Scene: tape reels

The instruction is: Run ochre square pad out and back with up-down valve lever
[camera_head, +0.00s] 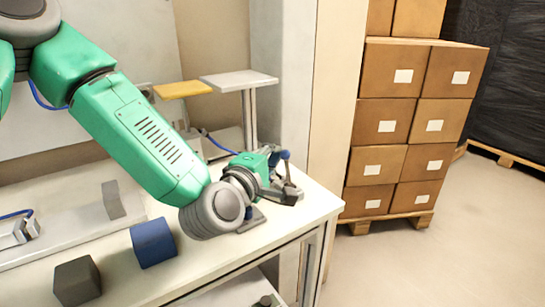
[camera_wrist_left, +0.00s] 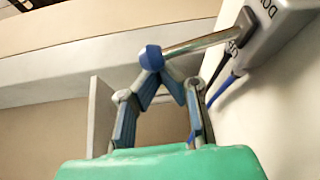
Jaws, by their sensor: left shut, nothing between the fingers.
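The ochre square pad (camera_head: 183,89) lies flat and raised above the back of the bench, left of a higher whitish pad; its support is mostly hidden by my left arm. My left gripper (camera_head: 287,176) is over the right end of the bench. In the left wrist view its fingers (camera_wrist_left: 162,76) are shut and empty, their tips close beside the lever's blue ball knob (camera_wrist_left: 151,57). I cannot tell whether they touch it. The metal lever (camera_wrist_left: 197,43) comes out of a grey lettered box (camera_wrist_left: 278,32). My right gripper is not in view.
A blue block (camera_head: 153,243), a dark block (camera_head: 77,281) and a grey block (camera_head: 113,200) stand on the bench (camera_head: 205,262). The whitish pad (camera_head: 238,78) stands on a post. Stacked cartons (camera_head: 385,121) on a pallet are beyond the bench to the right.

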